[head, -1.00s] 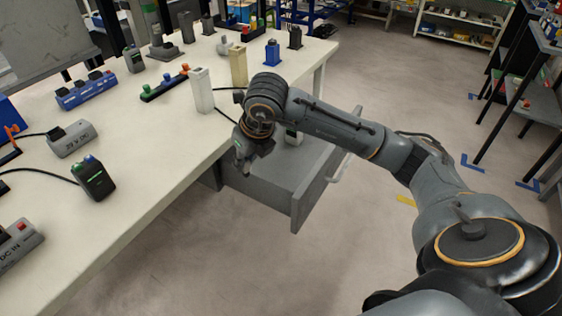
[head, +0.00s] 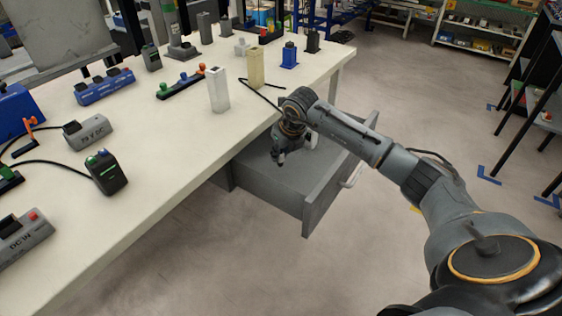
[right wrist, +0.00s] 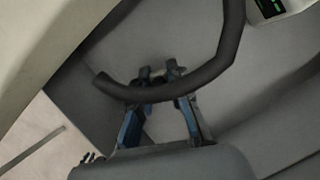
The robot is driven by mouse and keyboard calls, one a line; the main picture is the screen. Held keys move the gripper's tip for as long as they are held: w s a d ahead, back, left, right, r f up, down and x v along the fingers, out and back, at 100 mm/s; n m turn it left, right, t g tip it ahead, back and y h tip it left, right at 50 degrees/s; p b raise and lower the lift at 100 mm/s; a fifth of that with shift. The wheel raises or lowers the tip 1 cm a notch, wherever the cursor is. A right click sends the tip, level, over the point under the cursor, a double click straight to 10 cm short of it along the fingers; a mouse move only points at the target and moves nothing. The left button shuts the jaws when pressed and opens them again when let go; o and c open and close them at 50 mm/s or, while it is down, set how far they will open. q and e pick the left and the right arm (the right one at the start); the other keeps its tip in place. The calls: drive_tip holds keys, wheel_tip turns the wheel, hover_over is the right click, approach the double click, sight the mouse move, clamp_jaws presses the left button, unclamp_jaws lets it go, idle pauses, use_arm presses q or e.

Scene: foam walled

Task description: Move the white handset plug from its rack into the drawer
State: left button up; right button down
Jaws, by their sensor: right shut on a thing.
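My right gripper (head: 279,158) hangs over the open grey drawer (head: 318,200), pointing down. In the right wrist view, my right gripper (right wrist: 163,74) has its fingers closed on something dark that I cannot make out. A thick black cable (right wrist: 190,86) curves across in front of the fingers. A white handset with a green-lit dark screen (right wrist: 277,8) is at the top right corner of that view, apart from the fingers. It shows small beside my wrist in the head view (head: 313,139). I cannot tell its full shape. My left gripper is not in view.
A white post (head: 218,92) and a cream post (head: 255,68) stand on the table (head: 150,180) near the drawer. A black cable (head: 262,97) runs toward the table edge. A dark handset (head: 107,172) stands left. Floor beyond the drawer is clear.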

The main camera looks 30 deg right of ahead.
sight(281, 159)
drive_tip(key=shift+w+d+f, duration=0.15)
drive_tip(key=shift+d+f, duration=0.05)
drive_tip(key=shift+f, duration=0.1)
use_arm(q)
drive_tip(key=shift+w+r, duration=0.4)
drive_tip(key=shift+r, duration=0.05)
use_arm(e)
drive_tip(key=shift+f, duration=1.55)
drive_tip(key=c, duration=1.3)
unclamp_jaws()
drive_tip(key=shift+f, duration=0.1)
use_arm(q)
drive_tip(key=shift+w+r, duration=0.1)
use_arm(e)
drive_tip(key=shift+o, duration=0.2)
drive_tip(key=shift+r, duration=0.4)
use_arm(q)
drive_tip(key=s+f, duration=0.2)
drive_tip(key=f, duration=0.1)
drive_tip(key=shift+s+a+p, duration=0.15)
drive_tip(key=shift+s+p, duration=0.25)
use_arm(e)
drive_tip(key=v, duration=1.1)
drive_tip(key=shift+s+r, duration=0.2)
drive_tip(key=shift+s, duration=0.05)
